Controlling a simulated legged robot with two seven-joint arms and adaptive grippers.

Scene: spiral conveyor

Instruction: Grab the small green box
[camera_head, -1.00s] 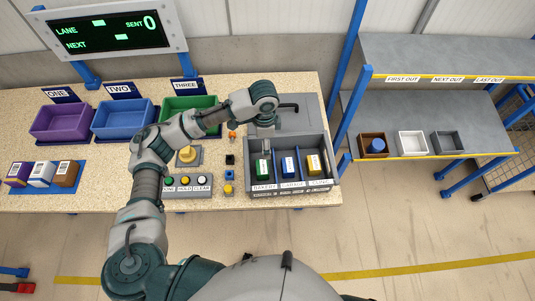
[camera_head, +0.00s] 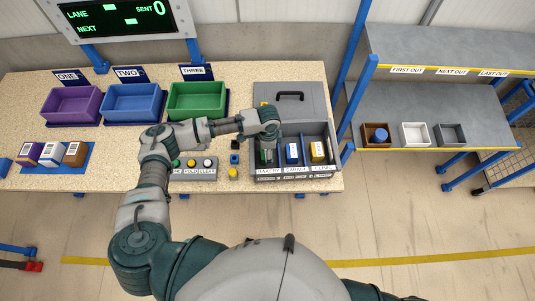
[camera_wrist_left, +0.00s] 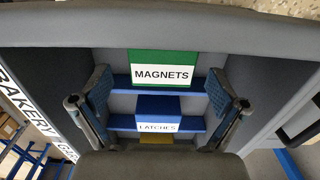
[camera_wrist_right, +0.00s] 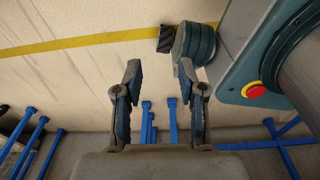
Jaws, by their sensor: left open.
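The small green box (camera_wrist_left: 163,57), with a white label reading MAGNETS, stands in the left compartment of the grey divided bin (camera_head: 284,176). My left gripper (camera_head: 267,155) points down into that compartment and hides most of the box in the head view. In the left wrist view my left gripper (camera_wrist_left: 160,78) is open, with one finger on each side of the green box's width and a visible gap on both sides. My right gripper (camera_wrist_right: 160,75) is open and empty, over the floor in the right wrist view.
A blue box (camera_head: 292,152) and a yellow box (camera_head: 317,150) stand in the neighbouring compartments, behind dividers. A grey lid with a black handle (camera_head: 290,96) lies behind the bin. Purple (camera_head: 72,104), blue (camera_head: 133,103) and green (camera_head: 197,100) trays stand to the left. A button panel (camera_head: 194,169) is nearby.

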